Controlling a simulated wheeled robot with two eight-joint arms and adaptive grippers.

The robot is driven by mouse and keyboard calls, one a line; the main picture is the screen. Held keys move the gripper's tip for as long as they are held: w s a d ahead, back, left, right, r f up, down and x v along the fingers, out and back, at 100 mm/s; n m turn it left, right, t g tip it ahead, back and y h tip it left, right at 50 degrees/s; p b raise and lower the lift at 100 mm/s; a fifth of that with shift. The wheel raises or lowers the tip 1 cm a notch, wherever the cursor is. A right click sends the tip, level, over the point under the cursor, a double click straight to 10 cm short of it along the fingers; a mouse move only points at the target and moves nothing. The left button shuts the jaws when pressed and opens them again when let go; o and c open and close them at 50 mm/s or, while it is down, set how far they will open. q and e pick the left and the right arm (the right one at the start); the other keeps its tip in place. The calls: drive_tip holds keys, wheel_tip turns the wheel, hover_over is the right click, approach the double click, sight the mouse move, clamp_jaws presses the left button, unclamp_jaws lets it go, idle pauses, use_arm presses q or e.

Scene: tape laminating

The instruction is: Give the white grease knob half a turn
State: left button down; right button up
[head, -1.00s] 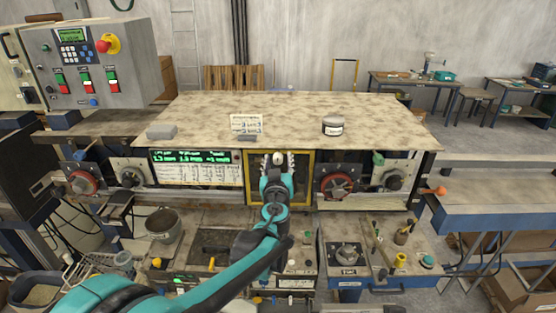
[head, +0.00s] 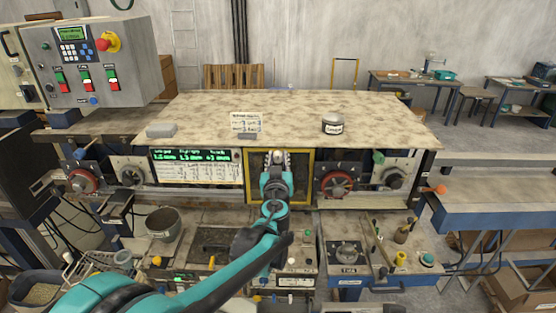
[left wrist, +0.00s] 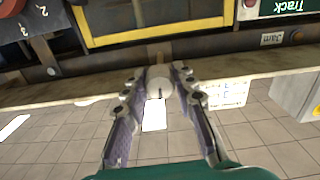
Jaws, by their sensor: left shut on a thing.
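The white grease knob (left wrist: 158,80) sits between the two fingertips of my left gripper (left wrist: 160,76) in the left wrist view. The fingers are shut on it, one on each side. In the head view my left gripper (head: 277,160) is at the yellow-framed opening (head: 310,178) in the machine's front, just below the tabletop edge. There the fingers cover most of the knob. My right gripper shows in neither view.
A red handwheel (head: 337,185) is right of the opening. A lit display panel (head: 197,167) is left of it.

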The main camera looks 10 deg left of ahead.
use_arm(q)
drive_tip(key=m+b, duration=0.1)
drive_tip(key=m, duration=0.3)
drive_tip(key=m+b, duration=0.1)
drive_tip(key=m, duration=0.3)
drive_tip(key=shift+m, duration=0.4)
drive_tip(key=m, duration=0.4)
drive_tip(key=shift+m+b, duration=0.3)
drive_tip(key=shift+b, duration=0.1)
drive_tip(key=m, duration=0.3)
drive_tip(key=shift+m, duration=0.3)
drive_tip(key=m, duration=0.4)
drive_tip(key=shift+b, duration=0.4)
drive_tip(key=m, duration=0.9)
drive_tip(key=shift+f+b, duration=0.1)
drive_tip(key=shift+b, duration=0.25)
drive_tip(key=shift+m, duration=2.5)
